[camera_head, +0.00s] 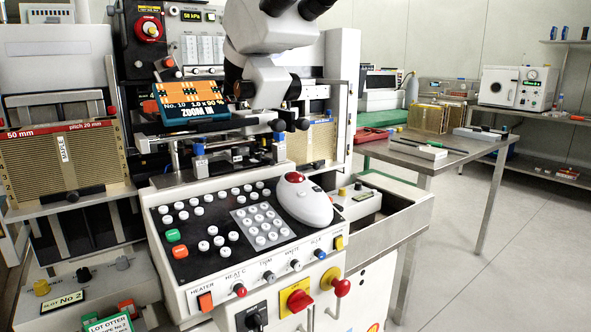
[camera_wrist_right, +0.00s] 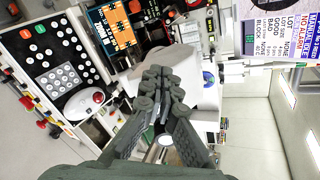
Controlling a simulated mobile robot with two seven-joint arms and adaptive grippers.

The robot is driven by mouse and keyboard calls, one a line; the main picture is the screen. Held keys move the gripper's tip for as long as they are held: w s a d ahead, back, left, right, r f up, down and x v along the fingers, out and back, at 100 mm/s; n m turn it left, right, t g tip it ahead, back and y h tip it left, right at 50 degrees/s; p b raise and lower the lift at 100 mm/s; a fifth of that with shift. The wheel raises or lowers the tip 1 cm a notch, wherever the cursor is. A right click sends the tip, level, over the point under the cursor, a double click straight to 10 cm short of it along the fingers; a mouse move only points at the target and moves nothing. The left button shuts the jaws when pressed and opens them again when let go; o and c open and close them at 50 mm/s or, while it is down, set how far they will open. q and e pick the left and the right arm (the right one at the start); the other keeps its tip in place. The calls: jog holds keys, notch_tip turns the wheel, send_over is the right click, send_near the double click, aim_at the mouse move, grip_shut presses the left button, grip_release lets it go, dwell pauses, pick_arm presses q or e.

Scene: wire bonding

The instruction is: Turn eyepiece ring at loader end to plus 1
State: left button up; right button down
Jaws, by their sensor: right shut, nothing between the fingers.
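The white microscope (camera_head: 262,40) stands at the top middle of the head view. Its two dark eyepieces, the left one (camera_head: 275,6) and the right one (camera_head: 317,7), are cut off by the top edge, so the ring markings cannot be read. My right gripper (camera_wrist_right: 162,76) shows only in the right wrist view. Its fingers are together with nothing between them. White microscope housing (camera_wrist_right: 190,62) lies behind the fingers and is partly hidden by them; I cannot tell whether they touch it. My left gripper is in neither view.
The control panel (camera_head: 215,225) with its buttons and white trackball mouse (camera_head: 304,202) is below the microscope. A brass magazine (camera_head: 65,150) stands at left. The blue and orange screen (camera_head: 188,100) is beside the microscope. A steel bench (camera_head: 440,158) stands at right, with open floor beyond.

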jog(key=v, duration=0.6)
dwell(0.3)
